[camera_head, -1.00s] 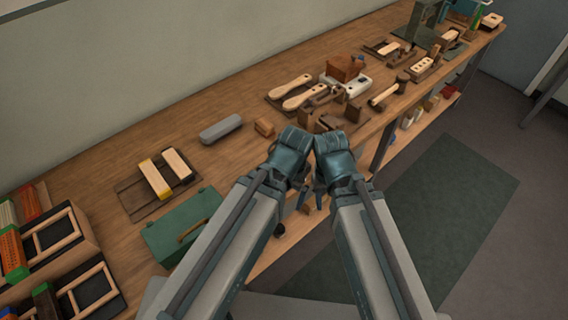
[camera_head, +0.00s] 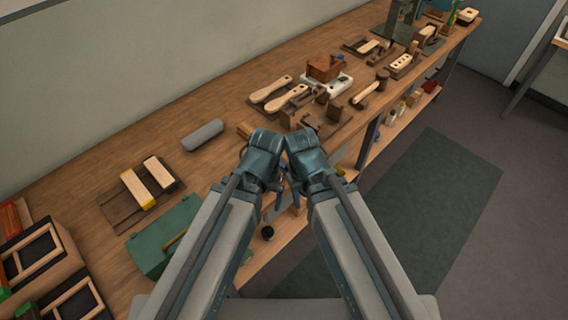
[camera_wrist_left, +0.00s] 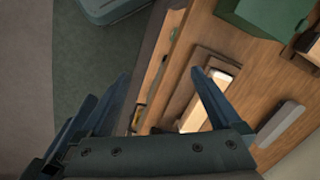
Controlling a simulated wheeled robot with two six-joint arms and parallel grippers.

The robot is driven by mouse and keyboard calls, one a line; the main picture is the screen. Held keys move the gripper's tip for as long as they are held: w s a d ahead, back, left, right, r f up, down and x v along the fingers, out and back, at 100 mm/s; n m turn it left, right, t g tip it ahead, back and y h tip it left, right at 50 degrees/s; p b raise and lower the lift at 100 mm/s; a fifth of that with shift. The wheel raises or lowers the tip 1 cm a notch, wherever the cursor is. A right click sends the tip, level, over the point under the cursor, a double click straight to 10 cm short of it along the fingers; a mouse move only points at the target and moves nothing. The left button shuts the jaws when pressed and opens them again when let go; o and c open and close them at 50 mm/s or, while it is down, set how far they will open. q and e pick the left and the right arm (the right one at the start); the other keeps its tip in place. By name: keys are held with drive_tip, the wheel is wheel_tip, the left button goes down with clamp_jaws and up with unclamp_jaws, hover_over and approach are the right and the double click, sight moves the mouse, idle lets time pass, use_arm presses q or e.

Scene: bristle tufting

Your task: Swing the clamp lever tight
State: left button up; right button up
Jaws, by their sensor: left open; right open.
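I cannot make out the clamp lever for certain. A dark round knob (camera_head: 267,233) shows by the bench's front edge, below my grippers; I cannot tell what it belongs to. A wooden fixture (camera_head: 311,122) with small upright blocks stands on the bench just beyond my right wrist, partly hidden. My left gripper (camera_head: 277,188) points down by the bench's front edge. It is open and empty in the left wrist view (camera_wrist_left: 162,100), with its two blue fingers apart. My right gripper (camera_head: 297,192) hangs close beside it, open, its fingertips mostly hidden by the arm.
The long wooden bench (camera_head: 120,165) carries a green box (camera_head: 150,245), two pale bars (camera_head: 148,182) on a dark board, a grey block (camera_head: 203,135), brush handles (camera_head: 270,89), a brown block (camera_head: 325,67) and a mallet (camera_head: 371,86). Floor lies free at right.

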use_arm(q)
drive_tip(key=shift+w+f+m, duration=0.1)
drive_tip(key=shift+w+m, duration=0.05)
drive_tip(key=shift+m, duration=0.15)
drive_tip(key=c, duration=0.5)
drive_tip(key=shift+w+f+m+h, duration=0.1)
drive_tip(key=shift+w+m+h, duration=0.2)
drive_tip(key=shift+m, duration=0.2)
drive_tip(key=shift+c, duration=1.1)
drive_tip(key=m, duration=0.1)
drive_tip(key=w+m+h, duration=0.1)
drive_tip(key=m, duration=0.1)
drive_tip(key=w+m+b, duration=0.1)
drive_tip(key=shift+a+f+m+g+h, duration=0.15)
drive_tip(key=shift+f+m+g+h, duration=0.15)
drive_tip(key=shift+h, duration=0.1)
drive_tip(key=c, duration=0.7)
drive_tip(key=shift+w+m+h, duration=0.3)
drive_tip(key=shift+w+m, duration=0.05)
drive_tip(key=shift+m, duration=0.35)
clamp_jaws()
drive_tip(key=w+a+r+m+t+h+b, duration=0.1)
drive_tip(key=w+a+m+h, duration=0.3)
drive_tip(key=w+m, duration=0.4)
drive_tip(key=shift+r+m+t+h+b, duration=0.3)
drive_tip(key=shift+r+m+h, duration=0.55)
drive_tip(key=shift+m, duration=2.35)
